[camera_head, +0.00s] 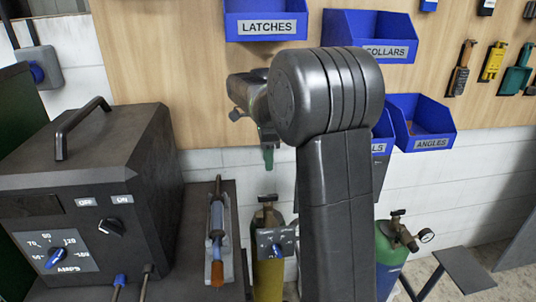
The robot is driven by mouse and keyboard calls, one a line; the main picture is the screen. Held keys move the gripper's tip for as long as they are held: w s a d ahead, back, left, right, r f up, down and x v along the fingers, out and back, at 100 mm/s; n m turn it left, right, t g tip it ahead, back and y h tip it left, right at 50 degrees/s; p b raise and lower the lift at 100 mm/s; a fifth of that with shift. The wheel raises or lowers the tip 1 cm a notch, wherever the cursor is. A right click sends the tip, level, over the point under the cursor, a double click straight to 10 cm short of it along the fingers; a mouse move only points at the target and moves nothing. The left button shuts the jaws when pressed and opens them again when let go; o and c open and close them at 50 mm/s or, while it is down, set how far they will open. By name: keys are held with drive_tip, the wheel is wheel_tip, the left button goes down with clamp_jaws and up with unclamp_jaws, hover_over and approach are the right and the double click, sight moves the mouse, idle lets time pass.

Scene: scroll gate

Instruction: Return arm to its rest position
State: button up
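My arm rises in the middle of the view, with its large dark elbow joint bent toward the wall. My gripper (266,140) is to the left of that joint, in front of the wall and below the LATCHES bin. The wrist and the joint hide much of it. A narrow dark green piece (268,158) shows at its lower end. I cannot tell whether the fingers hold it, or whether they are open or shut.
A welding machine (85,190) stands at left, beside a torch (216,235) in a holder. A yellow gas cylinder (268,270) and a green one (392,255) flank my arm. Blue bins, including LATCHES (266,25) and ANGLES (430,142), hang on the wooden wall board.

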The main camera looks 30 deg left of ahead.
sight(268, 195)
drive_tip(key=shift+r, duration=0.7)
wheel_tip(268, 195, down, 14)
drive_tip(key=shift+r+p, duration=0.1)
drive_tip(key=shift+p, duration=0.45)
idle(0.3)
drive_tip(key=shift+d, duration=0.1)
drive_tip(key=shift+n, duration=0.4)
drive_tip(key=n, duration=0.4)
drive_tip(key=shift+n, duration=2.5)
